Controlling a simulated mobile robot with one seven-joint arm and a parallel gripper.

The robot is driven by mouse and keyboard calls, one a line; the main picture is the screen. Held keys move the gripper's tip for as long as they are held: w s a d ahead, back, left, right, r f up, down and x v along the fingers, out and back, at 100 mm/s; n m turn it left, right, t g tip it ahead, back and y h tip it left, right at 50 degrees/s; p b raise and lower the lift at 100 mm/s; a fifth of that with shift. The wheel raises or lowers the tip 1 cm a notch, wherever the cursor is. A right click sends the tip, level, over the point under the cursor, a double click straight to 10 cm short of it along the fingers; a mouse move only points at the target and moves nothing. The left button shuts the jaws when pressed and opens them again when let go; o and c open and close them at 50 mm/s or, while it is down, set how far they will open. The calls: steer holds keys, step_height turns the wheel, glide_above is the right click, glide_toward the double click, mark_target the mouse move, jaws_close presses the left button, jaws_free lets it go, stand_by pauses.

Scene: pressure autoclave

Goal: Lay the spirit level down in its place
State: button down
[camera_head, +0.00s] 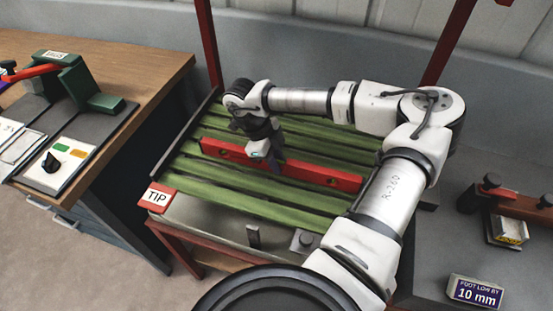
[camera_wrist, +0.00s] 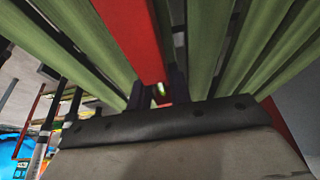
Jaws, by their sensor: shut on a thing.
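The spirit level is a long red bar (camera_head: 325,176) lying crosswise over the green slats (camera_head: 250,193) of a rack in the head view. My gripper (camera_head: 272,164) points down and is shut on the level left of its middle. In the wrist view the red level (camera_wrist: 135,38) runs up from between the dark fingers (camera_wrist: 158,97), with a small yellow-green vial between them. The level looks close above or on the slats; I cannot tell whether it touches them. My fingers hide part of the bar.
Red posts (camera_head: 208,45) rise behind. A wooden bench (camera_head: 120,62) with a green device and button panel (camera_head: 62,163) stands left.

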steer(key=shift+f, duration=0.1)
steer(key=c, duration=1.3)
jaws_free()
steer(key=b+v, duration=0.3)
steer(key=v, duration=0.9)
steer(key=shift+b, duration=0.3)
